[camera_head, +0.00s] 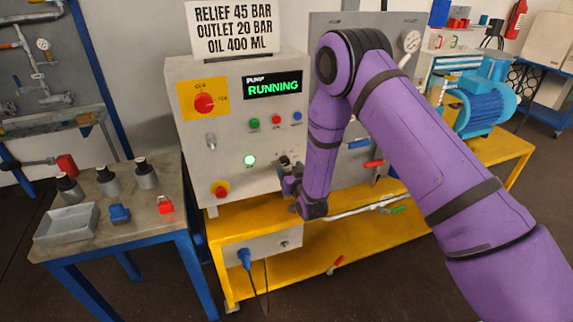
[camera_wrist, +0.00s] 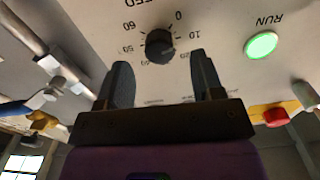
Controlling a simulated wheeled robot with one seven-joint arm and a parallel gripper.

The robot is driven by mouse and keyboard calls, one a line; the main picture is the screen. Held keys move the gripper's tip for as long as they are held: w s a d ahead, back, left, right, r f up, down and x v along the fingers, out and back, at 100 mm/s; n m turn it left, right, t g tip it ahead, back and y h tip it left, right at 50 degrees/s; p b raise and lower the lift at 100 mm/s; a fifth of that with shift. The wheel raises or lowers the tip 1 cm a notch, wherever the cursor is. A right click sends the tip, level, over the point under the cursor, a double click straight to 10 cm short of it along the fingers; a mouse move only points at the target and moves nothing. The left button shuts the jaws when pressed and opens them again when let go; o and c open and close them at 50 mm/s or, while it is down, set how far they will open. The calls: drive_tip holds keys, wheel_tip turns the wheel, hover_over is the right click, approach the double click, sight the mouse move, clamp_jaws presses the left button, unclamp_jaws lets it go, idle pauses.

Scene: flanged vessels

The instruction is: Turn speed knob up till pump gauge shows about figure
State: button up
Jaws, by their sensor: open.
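The dark speed knob (camera_wrist: 160,46) sits on the panel face in the wrist view, inside a ring of numbers from 0 to 60 that appears upside down. Its pointer setting is hard to read. In the head view the knob (camera_head: 284,160) shows small, just above my gripper. My gripper (camera_wrist: 162,72) is open and empty, its two fingers below the knob in the wrist view, one toward each side. I cannot tell whether they touch the panel.
The control cabinet (camera_head: 232,135) has a display (camera_head: 272,86) reading PUMP RUNNING, a lit green RUN lamp (camera_head: 249,160), a red switch (camera_head: 205,103) and a red stop button (camera_head: 221,189). A sign (camera_head: 233,28) reads relief 45 bar, outlet 20 bar, oil 400 ml.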

sight(286, 163)
drive_tip(key=shift+x, duration=1.65)
drive_tip(key=c, duration=0.9)
drive_tip(key=m, duration=0.5)
drive_tip(key=shift+m, duration=2.5)
